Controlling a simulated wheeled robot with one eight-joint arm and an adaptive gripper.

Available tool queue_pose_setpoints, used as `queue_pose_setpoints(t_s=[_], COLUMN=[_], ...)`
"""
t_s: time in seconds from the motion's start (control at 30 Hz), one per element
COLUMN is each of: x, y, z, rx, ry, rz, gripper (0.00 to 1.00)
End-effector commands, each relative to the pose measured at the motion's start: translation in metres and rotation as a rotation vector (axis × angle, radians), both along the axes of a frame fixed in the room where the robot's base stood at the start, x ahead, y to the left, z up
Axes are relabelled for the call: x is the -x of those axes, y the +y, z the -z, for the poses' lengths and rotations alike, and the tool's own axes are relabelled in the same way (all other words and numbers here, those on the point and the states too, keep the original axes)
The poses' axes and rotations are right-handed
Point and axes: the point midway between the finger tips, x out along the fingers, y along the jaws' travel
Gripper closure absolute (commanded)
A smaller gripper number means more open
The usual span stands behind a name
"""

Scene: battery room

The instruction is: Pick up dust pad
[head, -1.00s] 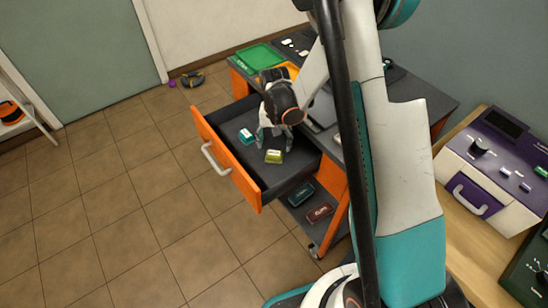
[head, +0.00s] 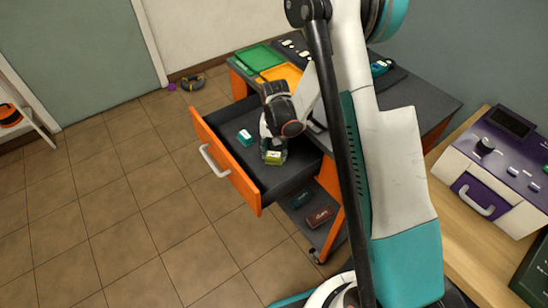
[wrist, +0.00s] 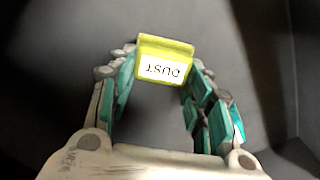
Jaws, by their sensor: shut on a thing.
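The dust pad (wrist: 166,58) is a small yellow-green block with a white label reading "DUST", upside down in the wrist view. In the head view the dust pad (head: 273,158) is inside the open drawer, near its middle. My gripper (head: 272,150) reaches down into the drawer from above. In the wrist view my gripper (wrist: 165,65) has one teal-and-grey finger at each side of the pad, shut on it. I cannot tell whether the pad still touches the drawer floor.
A teal block (head: 245,137) lies in the drawer (head: 228,160), left of the pad. Green (head: 259,58) and orange (head: 284,75) trays lie on the cart top. A dark red block (head: 319,217) is on the lower shelf. A purple-and-white device (head: 495,165) stands on the wooden bench at right.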

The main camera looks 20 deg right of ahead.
Motion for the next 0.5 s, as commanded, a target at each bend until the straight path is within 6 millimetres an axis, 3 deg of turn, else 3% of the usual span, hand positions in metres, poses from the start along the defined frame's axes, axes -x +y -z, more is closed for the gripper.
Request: queue_pose_setpoints(t_s=[0.27,0.5], x=[0.0,0.0], y=[0.0,0.0], z=[-0.002,-0.026], rx=[0.0,0.0], ry=[0.0,0.0], rz=[0.0,0.0], gripper=[0.78,0.78])
